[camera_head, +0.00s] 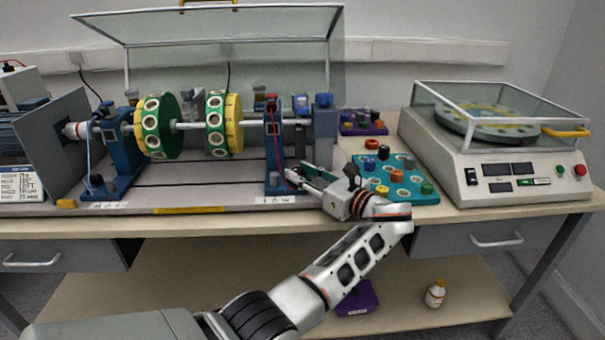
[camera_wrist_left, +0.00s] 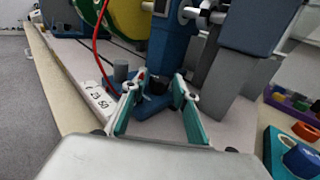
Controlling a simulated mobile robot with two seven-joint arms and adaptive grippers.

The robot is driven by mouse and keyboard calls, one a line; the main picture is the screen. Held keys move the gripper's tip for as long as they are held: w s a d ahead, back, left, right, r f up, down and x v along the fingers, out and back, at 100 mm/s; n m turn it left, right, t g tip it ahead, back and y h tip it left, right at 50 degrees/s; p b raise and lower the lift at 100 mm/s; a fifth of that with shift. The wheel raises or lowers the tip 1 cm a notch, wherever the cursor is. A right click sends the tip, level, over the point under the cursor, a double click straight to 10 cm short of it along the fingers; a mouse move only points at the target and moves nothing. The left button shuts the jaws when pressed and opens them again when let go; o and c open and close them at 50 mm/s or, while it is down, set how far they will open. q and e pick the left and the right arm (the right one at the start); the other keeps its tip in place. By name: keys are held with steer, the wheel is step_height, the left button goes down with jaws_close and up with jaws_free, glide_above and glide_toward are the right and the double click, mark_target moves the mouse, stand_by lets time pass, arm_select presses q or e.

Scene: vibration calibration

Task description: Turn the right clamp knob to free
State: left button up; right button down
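The right bearing stand (camera_head: 273,150) is a blue upright at the right end of the shaft. In the left wrist view its blue base (camera_wrist_left: 150,106) carries a black knob (camera_wrist_left: 157,85), which looks like the right clamp knob. My left gripper (camera_head: 293,174) comes in from the right at the foot of this stand. In the left wrist view the gripper (camera_wrist_left: 160,80) is open, its two teal-lined fingers spread with the knob between their tips. I cannot tell whether either finger touches it. The knob is not clear in the head view. My right gripper is not in view.
The shaft carries two green-and-yellow discs (camera_head: 217,125) under a raised clear cover (camera_head: 230,40). A teal tray (camera_head: 405,196) with coloured weights lies right of my gripper. A balance machine (camera_head: 500,150) stands farther right. A red cable (camera_wrist_left: 96,50) hangs by the stand.

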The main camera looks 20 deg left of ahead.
arm_select(q)
steer(key=shift+r, duration=0.15)
step_height(320, 180, up, 10)
stand_by(0.5)
